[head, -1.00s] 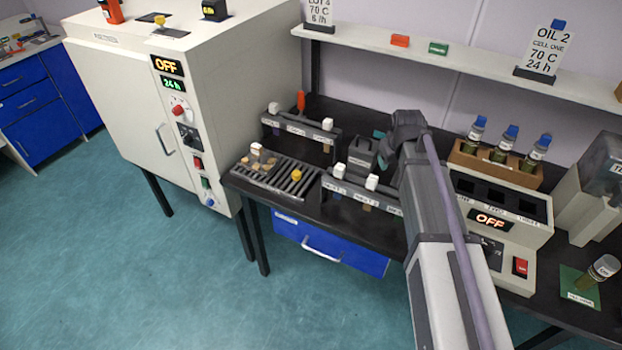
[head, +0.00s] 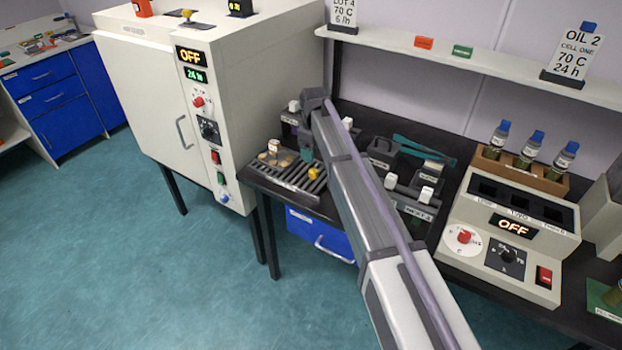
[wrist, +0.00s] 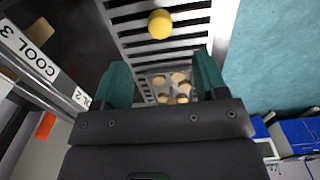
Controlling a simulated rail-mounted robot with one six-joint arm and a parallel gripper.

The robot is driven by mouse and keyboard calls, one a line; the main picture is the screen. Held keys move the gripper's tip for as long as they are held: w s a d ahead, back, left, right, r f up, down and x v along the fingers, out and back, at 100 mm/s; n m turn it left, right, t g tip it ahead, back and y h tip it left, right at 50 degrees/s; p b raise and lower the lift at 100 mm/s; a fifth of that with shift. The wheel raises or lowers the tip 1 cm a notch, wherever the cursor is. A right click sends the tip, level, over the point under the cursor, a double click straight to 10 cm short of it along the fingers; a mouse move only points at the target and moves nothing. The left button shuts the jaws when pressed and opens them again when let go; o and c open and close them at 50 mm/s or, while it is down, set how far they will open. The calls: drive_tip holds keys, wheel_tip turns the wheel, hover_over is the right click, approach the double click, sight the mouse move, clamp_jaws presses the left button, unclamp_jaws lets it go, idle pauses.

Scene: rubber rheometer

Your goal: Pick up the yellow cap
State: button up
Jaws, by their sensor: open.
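A small yellow cap (head: 312,173) sits on the slatted grey cooling grid at the left end of the black bench. The cap also shows in the wrist view (wrist: 160,24), above the grid slats near the top edge of the picture. My gripper (wrist: 164,78) has its two teal fingers apart with nothing between them. The fingers are over the grid, and the cap lies beyond their tips in the wrist view. In the head view a teal finger (head: 307,155) shows just behind the cap, and my arm hides part of the bench.
The grid (head: 284,176) also carries several tan discs (wrist: 172,80) and a small white-topped jar (head: 273,146). Racks labelled COOL (wrist: 38,60) stand beside it. The oven (head: 140,90) is close on the left. The heating block (head: 510,225) is at the right.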

sight(313, 170)
wheel_tip(313, 170, down, 9)
drive_tip(key=b, duration=0.7)
drive_tip(key=shift+r, duration=0.25)
drive_tip(key=c, duration=1.1)
wheel_tip(313, 170, up, 10)
drive_tip(key=p, duration=1)
drive_tip(key=shift+r, duration=0.2)
